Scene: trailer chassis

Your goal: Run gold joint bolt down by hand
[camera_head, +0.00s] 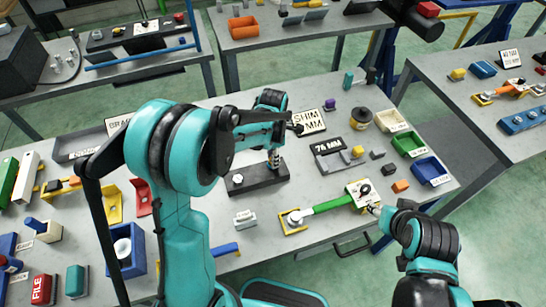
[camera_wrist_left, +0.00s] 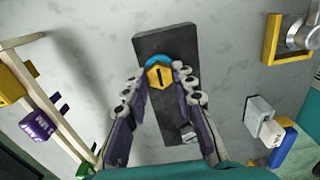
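The gold joint bolt (camera_wrist_left: 160,75) has a hex head with a dark slot and a blue ring behind it. It stands at the upper part of a dark block (camera_wrist_left: 165,112), which also shows on the bench in the head view (camera_head: 250,182). My left gripper (camera_wrist_left: 161,72) points down at the block, its two fingertips against opposite sides of the bolt head. In the head view the left gripper (camera_head: 273,157) hides most of the bolt. My right gripper (camera_head: 374,209) is at the right end of a green-handled tool, by a cream block (camera_head: 363,190); its fingers are too small to read.
The green-handled tool (camera_head: 328,206) lies right of the dark block, its left end at a yellow frame (camera_head: 293,227). A small grey-white block (camera_head: 244,218) stands in front. A "SHIM MM" sign (camera_head: 309,122) stands behind.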

